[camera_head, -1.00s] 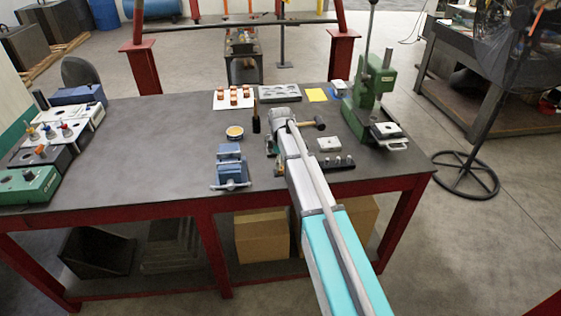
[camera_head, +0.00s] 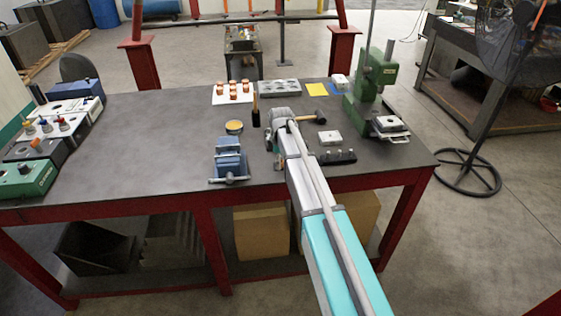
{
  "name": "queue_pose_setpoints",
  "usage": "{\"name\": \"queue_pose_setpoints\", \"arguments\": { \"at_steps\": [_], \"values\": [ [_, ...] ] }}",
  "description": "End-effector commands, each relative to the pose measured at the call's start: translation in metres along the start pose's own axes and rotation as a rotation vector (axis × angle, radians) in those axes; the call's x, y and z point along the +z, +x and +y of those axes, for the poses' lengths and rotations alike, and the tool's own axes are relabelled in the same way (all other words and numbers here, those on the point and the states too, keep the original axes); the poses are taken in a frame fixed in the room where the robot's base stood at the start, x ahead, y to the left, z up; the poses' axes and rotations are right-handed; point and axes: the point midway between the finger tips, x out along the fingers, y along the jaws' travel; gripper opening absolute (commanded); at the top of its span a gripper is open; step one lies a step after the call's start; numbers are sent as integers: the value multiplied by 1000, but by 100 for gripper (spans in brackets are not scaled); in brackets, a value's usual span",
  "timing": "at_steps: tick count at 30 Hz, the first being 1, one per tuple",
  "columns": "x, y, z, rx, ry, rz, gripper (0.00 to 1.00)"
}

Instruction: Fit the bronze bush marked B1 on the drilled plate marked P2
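Several copper-coloured bronze bushes (camera_head: 232,90) stand on a white sheet at the back of the bench; their marks are too small to read. A small light plate (camera_head: 329,138) lies right of my arm. Another plate (camera_head: 389,124) sits on the green press's base, and a pale block or plate (camera_head: 340,80) lies behind it. I cannot read which is P2. My gripper (camera_head: 271,139) is over the middle of the bench, between the blue vise and the small light plate. My arm and wrist hide most of it, so its fingers and anything in them cannot be made out.
A blue vise (camera_head: 229,161) and a round yellow-topped tin (camera_head: 234,127) stand left of my arm. A mallet (camera_head: 302,117), a grey holed tray (camera_head: 279,87) and a yellow sheet (camera_head: 317,90) lie behind. The green press (camera_head: 371,85) stands right. The bench (camera_head: 150,140) is clear at centre left.

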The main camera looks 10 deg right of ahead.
Motion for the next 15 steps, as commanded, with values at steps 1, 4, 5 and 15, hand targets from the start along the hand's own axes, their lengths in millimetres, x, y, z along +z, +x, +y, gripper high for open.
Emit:
{"name": "queue_pose_setpoints", "arguments": {
  "at_steps": [1, 4, 5, 15],
  "values": [
    [0, 0, 0, 0, 0, 0, 55],
    [0, 0, 0, 0, 0, 0, 36],
    [0, 0, 0, 0, 0, 0, 30],
    [0, 0, 0, 0, 0, 0, 0]
  ]
}}
